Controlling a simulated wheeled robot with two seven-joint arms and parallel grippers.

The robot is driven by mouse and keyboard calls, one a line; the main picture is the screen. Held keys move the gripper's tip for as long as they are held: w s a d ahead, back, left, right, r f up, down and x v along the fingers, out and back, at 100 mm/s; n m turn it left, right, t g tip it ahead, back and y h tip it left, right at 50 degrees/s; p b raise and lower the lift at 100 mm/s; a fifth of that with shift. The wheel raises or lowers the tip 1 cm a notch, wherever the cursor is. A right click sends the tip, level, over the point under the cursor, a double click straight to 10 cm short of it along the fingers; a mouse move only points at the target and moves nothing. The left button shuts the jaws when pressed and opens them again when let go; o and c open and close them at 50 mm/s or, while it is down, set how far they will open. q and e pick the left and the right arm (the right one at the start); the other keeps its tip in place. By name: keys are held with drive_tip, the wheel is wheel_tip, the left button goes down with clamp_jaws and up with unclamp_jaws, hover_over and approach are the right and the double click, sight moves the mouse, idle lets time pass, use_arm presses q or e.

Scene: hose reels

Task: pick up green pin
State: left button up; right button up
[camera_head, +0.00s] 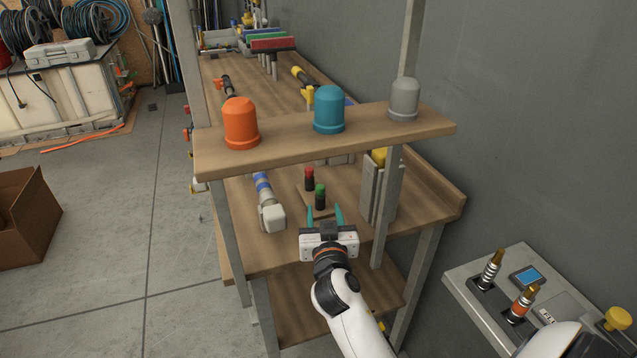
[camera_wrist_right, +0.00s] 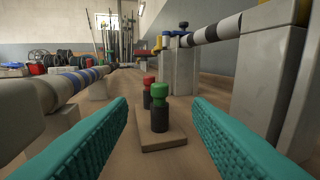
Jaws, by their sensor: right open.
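The green pin (camera_head: 320,191) has a green knob on a dark body and stands upright on a small wooden block (camera_head: 324,208) on the workbench. In the right wrist view the green pin (camera_wrist_right: 160,108) is ahead, centred between the two teal fingers. A red-topped pin (camera_head: 309,177) stands just behind it on the same block; it also shows in the right wrist view (camera_wrist_right: 149,84). My right gripper (camera_head: 325,213) is open and empty, low over the bench, with its fingertips just short of the green pin. My left gripper does not show.
A shelf (camera_head: 280,138) with orange (camera_head: 241,122), teal (camera_head: 329,109) and grey (camera_head: 404,99) caps spans above the pins. A blue-banded pipe piece (camera_head: 266,200) lies to the left. Grey blocks (camera_head: 379,187) and a shelf post (camera_head: 388,205) stand to the right.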

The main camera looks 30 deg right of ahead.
sight(320, 186)
drive_tip(key=p+x, duration=0.1)
drive_tip(key=x, duration=0.4)
drive_tip(key=shift+w+d+r, duration=0.2)
drive_tip(key=shift+w, duration=0.1)
drive_tip(key=shift+w+d, duration=0.3)
drive_tip(key=shift+w, duration=0.25)
drive_tip(key=p+x, duration=0.1)
drive_tip(key=x, duration=0.2)
drive_tip(key=shift+w+f, duration=0.1)
drive_tip(key=shift+w, duration=0.1)
drive_tip(key=shift+w+d+f, duration=0.1)
drive_tip(key=shift+w+d, duration=0.2)
drive_tip(key=shift+w, duration=0.15)
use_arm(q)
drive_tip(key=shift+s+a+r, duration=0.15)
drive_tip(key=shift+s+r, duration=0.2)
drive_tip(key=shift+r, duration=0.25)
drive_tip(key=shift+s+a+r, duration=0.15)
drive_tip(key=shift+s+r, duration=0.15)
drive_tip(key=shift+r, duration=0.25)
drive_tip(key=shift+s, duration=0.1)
use_arm(e)
clamp_jaws()
